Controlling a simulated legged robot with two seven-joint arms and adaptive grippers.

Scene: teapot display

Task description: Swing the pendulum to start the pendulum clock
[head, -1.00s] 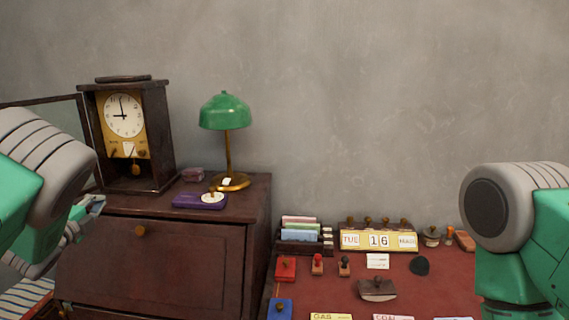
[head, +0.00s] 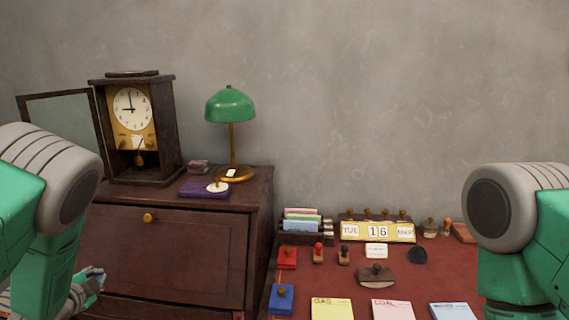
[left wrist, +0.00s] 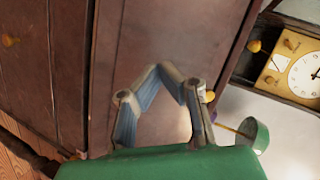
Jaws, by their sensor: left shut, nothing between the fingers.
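The pendulum clock (head: 112,130) stands upright on the dark wooden cabinet at the left, its glass door (head: 62,118) swung open to the left. Its white dial shows about nine o'clock. The brass pendulum bob (head: 140,159) hangs below the dial; in the left wrist view the clock (left wrist: 284,85) shows tilted at the upper right, with the bob (left wrist: 254,46). My left gripper (head: 95,275) is low in front of the cabinet, below and apart from the clock. Its fingers (left wrist: 178,72) are shut and empty. My right gripper is out of view; only my right arm shows.
A green lamp (head: 231,105) and a purple stamp pad (head: 198,191) stand on the cabinet (head: 180,250) right of the clock. The red desk (head: 330,275) at the right holds stamps, a calendar (head: 378,231) and paper pads. The open clock door juts out at the left.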

